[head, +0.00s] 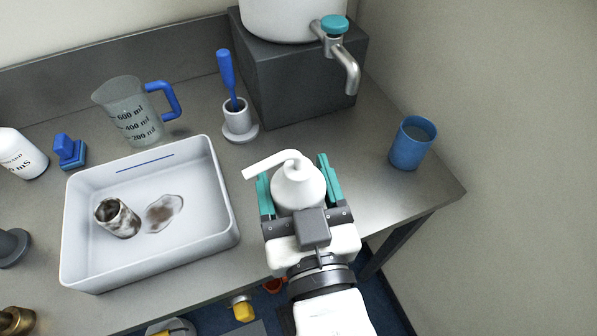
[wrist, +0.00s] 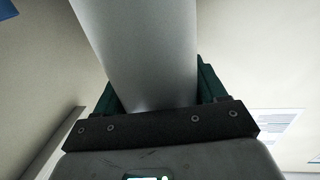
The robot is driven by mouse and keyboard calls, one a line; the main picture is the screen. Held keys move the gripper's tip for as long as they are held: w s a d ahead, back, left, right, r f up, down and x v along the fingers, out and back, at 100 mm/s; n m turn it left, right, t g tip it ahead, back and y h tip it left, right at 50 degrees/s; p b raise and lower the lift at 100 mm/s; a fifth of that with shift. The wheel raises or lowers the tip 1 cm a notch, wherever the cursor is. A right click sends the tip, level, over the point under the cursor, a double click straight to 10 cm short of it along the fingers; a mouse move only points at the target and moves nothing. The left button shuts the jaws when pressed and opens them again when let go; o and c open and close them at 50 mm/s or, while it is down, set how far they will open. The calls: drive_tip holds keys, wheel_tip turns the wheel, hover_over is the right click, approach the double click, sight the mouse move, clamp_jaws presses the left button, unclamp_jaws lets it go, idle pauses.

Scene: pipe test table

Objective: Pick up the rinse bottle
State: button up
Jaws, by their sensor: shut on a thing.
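The rinse bottle (head: 297,185) is white with a bent spout pointing left. In the head view it sits between the two teal fingers of my gripper (head: 295,186), in front of the white tray's right side. My gripper is shut on it. In the wrist view the bottle (wrist: 140,55) fills the middle as a pale body between the dark green fingers of my gripper (wrist: 155,90). The bottle's base is hidden by my gripper in the head view, so I cannot tell whether it touches the table.
A white tray (head: 75,235) holding a stained pipe piece (head: 118,219) lies to the left. A blue cup (head: 411,143) stands at the right. Behind are a brush in a holder (head: 238,122), a measuring jug (head: 130,110) and a tank with a tap (head: 345,65). The table's front edge is close.

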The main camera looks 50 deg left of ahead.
drive_tip(key=s+d+r+p, duration=0.3)
drive_tip(key=s+d+p, duration=0.2)
drive_tip(key=s, duration=0.1)
drive_tip(key=shift+s+d+r+p, duration=0.3)
drive_tip(key=shift+r, duration=0.1)
drive_tip(key=o, duration=0.7)
drive_tip(key=c, duration=1.1)
drive_tip(key=shift+o, duration=0.2)
